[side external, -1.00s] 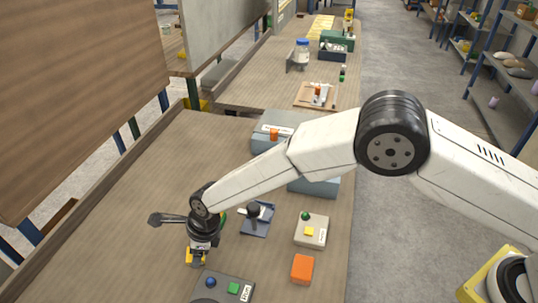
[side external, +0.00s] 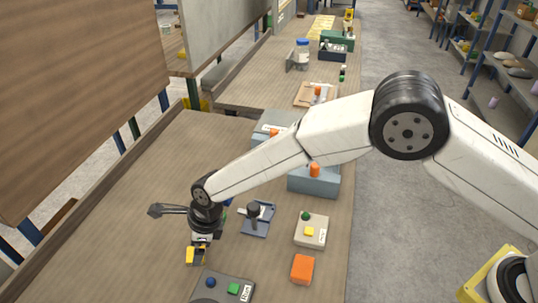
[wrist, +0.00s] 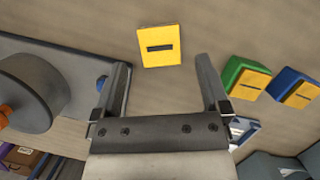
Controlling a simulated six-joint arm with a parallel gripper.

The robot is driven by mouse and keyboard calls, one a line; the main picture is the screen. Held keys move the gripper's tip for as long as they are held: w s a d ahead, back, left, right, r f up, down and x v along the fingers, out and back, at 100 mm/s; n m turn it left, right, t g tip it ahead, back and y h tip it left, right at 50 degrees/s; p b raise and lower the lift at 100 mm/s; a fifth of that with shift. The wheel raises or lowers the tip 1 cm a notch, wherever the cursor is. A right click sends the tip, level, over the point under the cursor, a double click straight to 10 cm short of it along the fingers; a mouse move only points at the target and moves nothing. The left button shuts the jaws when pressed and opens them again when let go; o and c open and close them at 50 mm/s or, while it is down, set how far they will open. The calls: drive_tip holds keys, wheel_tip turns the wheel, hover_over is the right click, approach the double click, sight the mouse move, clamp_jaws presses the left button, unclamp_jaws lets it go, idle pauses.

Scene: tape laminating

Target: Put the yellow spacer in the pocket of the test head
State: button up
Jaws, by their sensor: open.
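The yellow spacer, a flat yellow square with a dark slot (wrist: 160,35), lies on the wooden bench. It also shows as a small yellow patch beside my gripper in the side view (side external: 190,255). My gripper (wrist: 162,70) is open and empty, pointing down. In the wrist view the spacer is just beyond and between the fingertips. I cannot tell for sure which object is the test head, and I see no pocket clearly. A grey-blue fixture with a black knob (side external: 257,215) stands right of my gripper.
A green block (wrist: 233,73) and a blue block (wrist: 288,80), both with yellow faces, stand right of the fingers. A grey unit with a round drum (wrist: 30,92) is at left. A button box (side external: 232,288), an orange block (side external: 302,268) and a pale box (side external: 311,229) stand nearby.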

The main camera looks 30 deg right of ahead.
drive_tip(key=v, duration=0.9)
drive_tip(key=shift+s, duration=0.1)
idle(0.4)
drive_tip(key=d+n, duration=0.1)
drive_tip(key=d, duration=0.2)
drive_tip(key=d+r+n, duration=0.1)
drive_tip(key=d+n, duration=0.1)
drive_tip(key=d, duration=0.2)
drive_tip(key=w+d+r+n, duration=0.1)
drive_tip(key=d, duration=0.2)
drive_tip(key=shift+d+r+n+t+h, duration=0.15)
drive_tip(key=shift+d+n+t+h, duration=0.15)
drive_tip(key=shift+t, duration=0.1)
drive_tip(key=s+d+n+h, duration=0.1)
drive_tip(key=s+d+n, duration=0.4)
drive_tip(key=d, duration=0.4)
drive_tip(key=s+d+r+n, duration=0.1)
drive_tip(key=s+d+n, duration=0.4)
drive_tip(key=d+n, duration=0.2)
drive_tip(key=s+d+n+h, duration=0.1)
drive_tip(key=s+d+n, duration=0.4)
drive_tip(key=d, duration=0.6)
drive_tip(key=shift+s+d+r+n+t+h, duration=0.3)
drive_tip(key=shift+s+n, duration=0.1)
drive_tip(key=shift+s, duration=0.2)
drive_tip(key=shift+o, duration=0.3)
